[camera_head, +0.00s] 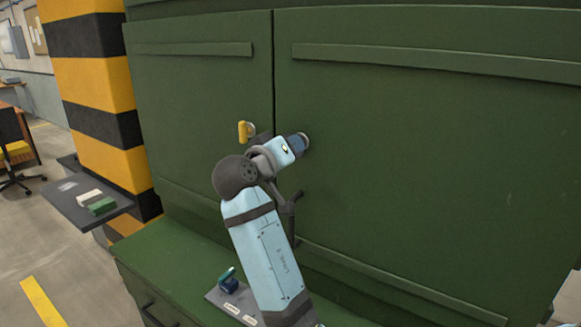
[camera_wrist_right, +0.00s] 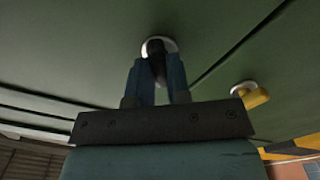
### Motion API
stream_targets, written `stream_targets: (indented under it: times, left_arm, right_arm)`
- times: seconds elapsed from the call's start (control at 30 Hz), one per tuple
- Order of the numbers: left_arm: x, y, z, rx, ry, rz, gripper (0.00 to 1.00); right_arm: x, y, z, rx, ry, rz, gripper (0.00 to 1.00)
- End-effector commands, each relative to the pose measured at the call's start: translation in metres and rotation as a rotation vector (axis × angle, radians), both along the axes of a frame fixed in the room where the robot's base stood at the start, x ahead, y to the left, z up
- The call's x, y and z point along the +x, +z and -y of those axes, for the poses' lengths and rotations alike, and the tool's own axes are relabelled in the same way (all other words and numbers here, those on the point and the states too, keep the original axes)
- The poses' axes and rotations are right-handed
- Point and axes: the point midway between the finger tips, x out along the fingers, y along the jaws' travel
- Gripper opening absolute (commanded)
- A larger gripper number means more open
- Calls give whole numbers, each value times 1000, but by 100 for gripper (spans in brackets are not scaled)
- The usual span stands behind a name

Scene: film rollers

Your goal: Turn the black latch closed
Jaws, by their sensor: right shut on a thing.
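My right gripper (camera_head: 298,144) is at the green cabinet's right door (camera_head: 420,140), just right of the seam between the doors. In the right wrist view its two blue fingers (camera_wrist_right: 157,72) are shut on the black latch (camera_wrist_right: 156,49), which sits on a pale round mount on the door. In the head view the gripper hides most of the latch, so its exact angle is hard to tell. My left gripper is not in view.
A yellow latch (camera_head: 243,131) is on the left door near the seam; it also shows in the right wrist view (camera_wrist_right: 256,98). A dark vertical handle (camera_head: 292,218) is below my wrist. A tray with small items (camera_head: 228,284) lies on the green ledge (camera_head: 165,262). A striped pillar (camera_head: 95,70) stands left.

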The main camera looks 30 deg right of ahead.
Motion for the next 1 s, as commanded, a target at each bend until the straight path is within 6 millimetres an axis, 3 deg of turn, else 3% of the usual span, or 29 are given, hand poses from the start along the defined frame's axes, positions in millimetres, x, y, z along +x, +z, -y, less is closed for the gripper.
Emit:
stream_targets:
  times: [0.03, 0.1, 0.3, 0.67, 1.0]
  left_arm:
    - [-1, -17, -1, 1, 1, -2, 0]
    - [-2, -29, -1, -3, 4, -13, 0]
    - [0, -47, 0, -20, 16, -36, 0]
    - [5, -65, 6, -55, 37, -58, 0]
    - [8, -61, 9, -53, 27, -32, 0]
  right_arm:
    - [0, -8, 0, 21, 0, 42, 0]
    - [0, -8, -1, 45, 1, 104, 0]
    - [0, -6, 0, 113, 0, 270, 0]
    - [0, -4, 0, 202, -1, 487, 0]
    - [0, -1, 0, 236, 0, 567, 0]
